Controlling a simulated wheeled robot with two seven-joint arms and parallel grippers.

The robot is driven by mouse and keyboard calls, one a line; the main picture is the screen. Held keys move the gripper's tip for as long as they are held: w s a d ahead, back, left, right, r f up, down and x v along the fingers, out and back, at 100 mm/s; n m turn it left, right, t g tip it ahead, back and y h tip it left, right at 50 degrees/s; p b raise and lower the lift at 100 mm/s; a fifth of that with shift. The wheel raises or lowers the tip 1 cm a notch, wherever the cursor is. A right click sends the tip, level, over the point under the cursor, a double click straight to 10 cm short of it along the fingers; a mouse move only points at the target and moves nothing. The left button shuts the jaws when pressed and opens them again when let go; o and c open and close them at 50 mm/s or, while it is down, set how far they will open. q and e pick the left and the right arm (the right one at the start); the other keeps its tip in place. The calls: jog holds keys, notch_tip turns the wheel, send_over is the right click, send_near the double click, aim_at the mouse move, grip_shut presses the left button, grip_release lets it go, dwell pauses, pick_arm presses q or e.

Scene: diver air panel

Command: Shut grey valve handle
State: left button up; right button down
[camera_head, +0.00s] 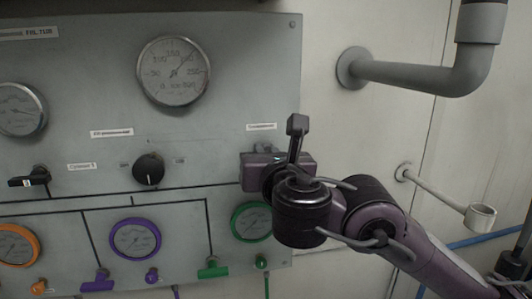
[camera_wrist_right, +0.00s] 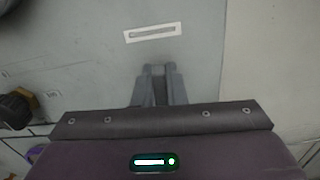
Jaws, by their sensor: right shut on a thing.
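My right gripper (camera_head: 262,178) is up against the grey panel, just below the small white label at the panel's right side. The right wrist view shows its two grey fingers (camera_wrist_right: 160,88) close together beneath that label, shut on a narrow grey piece between them. This piece is the grey valve handle (camera_wrist_right: 159,90), mostly hidden by the fingers and gripper body. Its angle cannot be told. In the head view, my gripper and wrist cover the handle fully. My left gripper is in neither view.
The panel (camera_head: 225,75) bears a large gauge (camera_head: 173,71), a black knob (camera_head: 149,169) and a black lever (camera_head: 28,181). Purple (camera_head: 136,238) and green (camera_head: 250,221) gauges sit below. A thick grey pipe (camera_head: 415,77) and a ring-ended rod (camera_head: 440,193) stick out at right.

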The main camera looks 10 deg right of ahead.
jog(key=shift+m, duration=0.3)
jog(key=m, duration=0.2)
jog(key=m+b, duration=0.1)
jog(key=m, duration=0.1)
jog(key=shift+d+f, duration=0.2)
jog(key=shift+d, duration=0.15)
jog(key=shift+d+f+m+b, duration=0.2)
jog(key=shift+m+b, duration=0.55)
jog(key=shift+m, duration=1.3)
jog(key=shift+d+f+m+b, duration=0.1)
jog(key=shift+f+m+b, duration=0.45)
jog(key=shift+m, duration=1.55)
jog(key=shift+d+m+b, duration=0.1)
jog(key=shift+m+b, duration=0.85)
jog(key=shift+m, duration=1.1)
jog(key=c, duration=1.5)
grip_release()
jog(key=shift+r, duration=0.1)
jog(key=shift+s, duration=0.1)
